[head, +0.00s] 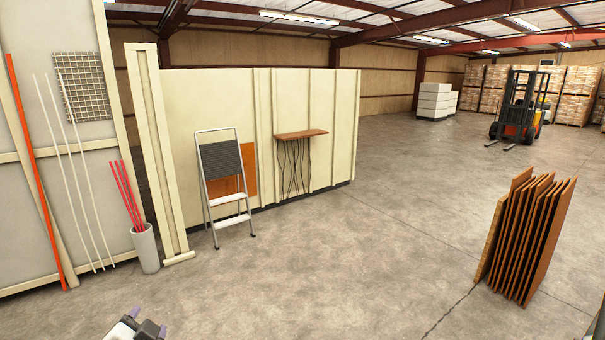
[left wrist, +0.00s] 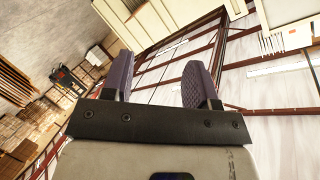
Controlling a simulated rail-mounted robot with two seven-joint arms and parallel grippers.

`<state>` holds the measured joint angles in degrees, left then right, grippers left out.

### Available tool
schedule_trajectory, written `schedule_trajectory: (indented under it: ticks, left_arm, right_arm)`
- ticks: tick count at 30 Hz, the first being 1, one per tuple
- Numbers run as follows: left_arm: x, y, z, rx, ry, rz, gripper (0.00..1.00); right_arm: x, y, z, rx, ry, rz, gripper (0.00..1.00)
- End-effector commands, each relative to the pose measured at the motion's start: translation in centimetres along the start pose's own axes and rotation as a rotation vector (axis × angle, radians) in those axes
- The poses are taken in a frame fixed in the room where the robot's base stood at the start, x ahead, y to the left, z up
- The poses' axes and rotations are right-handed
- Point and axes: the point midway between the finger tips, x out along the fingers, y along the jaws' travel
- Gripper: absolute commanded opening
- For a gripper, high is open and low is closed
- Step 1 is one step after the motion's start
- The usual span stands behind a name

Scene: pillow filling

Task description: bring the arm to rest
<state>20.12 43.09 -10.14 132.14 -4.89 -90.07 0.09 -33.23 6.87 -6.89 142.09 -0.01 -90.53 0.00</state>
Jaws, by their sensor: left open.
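My left gripper (head: 149,321) shows at the bottom edge of the head view, left of centre, above the concrete floor. Its two purple fingertips are apart and nothing shows between them. In the left wrist view, the same gripper (left wrist: 158,75) has its ribbed purple fingers spread wide, with only the far ceiling and walls behind them. Most of my left arm is out of the picture. My right gripper does not show.
A step ladder (head: 226,180) and a small wall table (head: 300,134) stand by the cream partition. A bin (head: 146,249) with red rods stands left. Upright brown boards (head: 525,240) stand right. A forklift (head: 520,108) is far back. The middle floor is clear.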

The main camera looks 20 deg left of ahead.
Motion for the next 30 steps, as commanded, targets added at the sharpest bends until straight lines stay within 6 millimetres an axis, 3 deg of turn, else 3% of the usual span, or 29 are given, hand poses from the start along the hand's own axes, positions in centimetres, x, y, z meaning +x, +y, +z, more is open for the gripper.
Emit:
schedule_trajectory:
  ticks: [1,6,13,18,21,27,30]
  left_arm:
    - [-1.5,3.6,1.0,-0.022,-0.018,0.111,0.54]
    - [-7.2,13.4,5.1,-0.117,-0.085,0.409,0.54]
    - [-14.7,21.9,12.4,-0.235,-0.316,0.65,0.54]
    - [-19.6,25.4,16.9,-0.271,-0.481,0.754,0.54]
    - [-21.7,26.4,18.9,-0.272,-0.548,0.786,0.54]
    - [-23.6,26.9,21.1,-0.251,-0.611,0.808,0.54]
    - [-23.6,26.9,21.1,-0.251,-0.611,0.808,0.54]
  right_arm:
    - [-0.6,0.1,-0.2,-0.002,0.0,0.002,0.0]
    - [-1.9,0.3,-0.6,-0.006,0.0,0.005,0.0]
    - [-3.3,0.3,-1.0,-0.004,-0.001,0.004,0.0]
    - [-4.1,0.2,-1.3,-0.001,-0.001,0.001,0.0]
    - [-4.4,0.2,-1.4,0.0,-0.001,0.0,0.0]
    - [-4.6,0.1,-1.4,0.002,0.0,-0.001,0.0]
    - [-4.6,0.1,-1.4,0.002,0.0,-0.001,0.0]
